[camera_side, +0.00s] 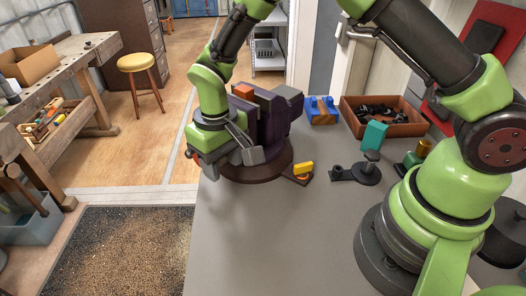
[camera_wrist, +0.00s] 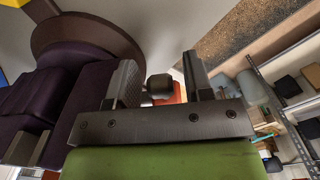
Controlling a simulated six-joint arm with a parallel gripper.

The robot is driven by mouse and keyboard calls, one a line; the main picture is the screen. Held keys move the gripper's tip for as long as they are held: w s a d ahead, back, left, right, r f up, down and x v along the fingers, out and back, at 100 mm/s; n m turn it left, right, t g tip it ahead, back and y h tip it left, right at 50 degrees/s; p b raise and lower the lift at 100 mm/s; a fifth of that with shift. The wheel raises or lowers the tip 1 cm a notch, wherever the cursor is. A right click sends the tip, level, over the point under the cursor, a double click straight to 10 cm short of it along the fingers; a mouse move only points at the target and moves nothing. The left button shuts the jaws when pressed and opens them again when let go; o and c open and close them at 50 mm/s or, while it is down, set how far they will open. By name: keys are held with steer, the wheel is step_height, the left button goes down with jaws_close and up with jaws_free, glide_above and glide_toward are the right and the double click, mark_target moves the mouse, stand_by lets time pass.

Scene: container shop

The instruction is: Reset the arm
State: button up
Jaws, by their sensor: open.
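My gripper (camera_side: 243,143) is at the left front side of a dark purple vise (camera_side: 275,118), low over the grey bench (camera_side: 290,240). In the wrist view my gripper (camera_wrist: 160,82) has its two fingers well apart. A dark rounded knob (camera_wrist: 159,84) appears between them; I cannot tell whether it touches a finger. The purple vise body (camera_wrist: 75,80) fills the left of the wrist view, close beside the left finger, and its round brown base (camera_wrist: 85,32) shows above. An orange block (camera_side: 244,91) shows at the top of the vise.
A yellow piece on a dark fixture (camera_side: 302,170) lies right of the vise. A dark clamp (camera_side: 368,170), teal block (camera_side: 374,134), blue-and-orange block (camera_side: 321,110) and brown tray of dark parts (camera_side: 385,129) stand further right. The bench front is clear. A stool (camera_side: 136,62) stands on the floor.

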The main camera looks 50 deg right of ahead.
steer(key=shift+r, duration=3)
steer(key=shift+w+r, duration=0.1)
steer(key=shift+r, duration=0.6)
steer(key=shift+f, duration=3.5)
steer(key=shift+c, duration=0.2)
steer(key=c, duration=0.7)
steer(key=shift+c, duration=0.2)
steer(key=shift+s+f, duration=0.25)
steer(key=shift+f, duration=0.4)
steer(key=o, duration=0.8)
